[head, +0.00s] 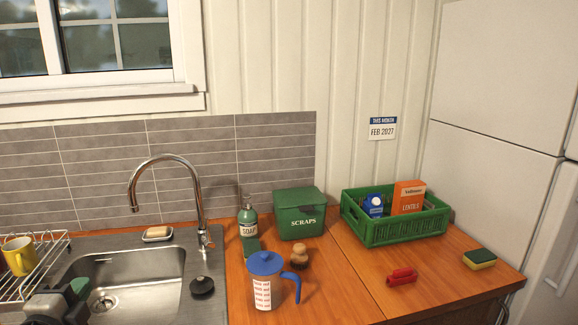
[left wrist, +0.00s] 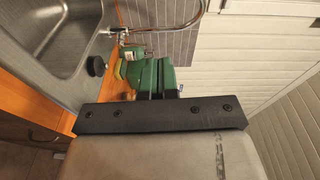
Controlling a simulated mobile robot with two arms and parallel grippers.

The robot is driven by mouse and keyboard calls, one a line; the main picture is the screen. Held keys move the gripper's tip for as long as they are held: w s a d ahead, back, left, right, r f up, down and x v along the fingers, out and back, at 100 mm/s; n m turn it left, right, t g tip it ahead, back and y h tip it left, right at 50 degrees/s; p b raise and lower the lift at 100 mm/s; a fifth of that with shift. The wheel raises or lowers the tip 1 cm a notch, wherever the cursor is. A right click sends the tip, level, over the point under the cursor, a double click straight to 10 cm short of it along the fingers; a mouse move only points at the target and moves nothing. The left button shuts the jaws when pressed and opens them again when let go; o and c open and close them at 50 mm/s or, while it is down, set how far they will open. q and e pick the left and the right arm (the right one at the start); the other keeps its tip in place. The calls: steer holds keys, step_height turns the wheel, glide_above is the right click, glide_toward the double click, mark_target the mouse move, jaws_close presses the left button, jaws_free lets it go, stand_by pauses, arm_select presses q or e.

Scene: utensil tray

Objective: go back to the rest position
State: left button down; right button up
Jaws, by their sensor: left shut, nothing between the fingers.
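My left gripper (head: 78,287) is at the lower left of the head view, above the left part of the sink and just right of the dish rack. Its body is dark grey and its fingertips are green. The fingers are shut with nothing between them. In the left wrist view the dark mount of the gripper crosses the middle, with green finger parts (left wrist: 152,75) beyond it. My right gripper is in neither view.
The steel sink (head: 165,262) with its tap (head: 133,185) lies beside my left gripper. A yellow mug (head: 20,256) stands in the dish rack (head: 42,262). A blue-lidded jug (head: 264,285), soap bottle (head: 248,222), scraps bin (head: 300,221) and green crate (head: 375,236) stand on the counter.

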arm_select(q)
steer(key=s+d+f+n+g+y, duration=0.1)
steer(key=s+d+f+n+g, duration=0.5)
steer(key=f, duration=0.4)
steer(key=s+d+f+n+g, duration=0.3)
steer(key=s+d+f+n, duration=0.2)
steer(key=s+f, duration=0.45)
steer(key=s+d+f+n+g+h, duration=0.3)
steer(key=s+d+f+g, duration=0.15)
steer(key=s+d, duration=0.4)
step_height(320, 180, down, 26)
steer(key=s+a+g, duration=0.1)
steer(key=s+g, duration=0.1)
steer(key=s, duration=0.1)
steer(key=s+a+f+g, duration=0.1)
steer(key=s+a+f, duration=0.2)
steer(key=s+f, duration=1.2)
steer(key=shift+s+f, duration=0.2)
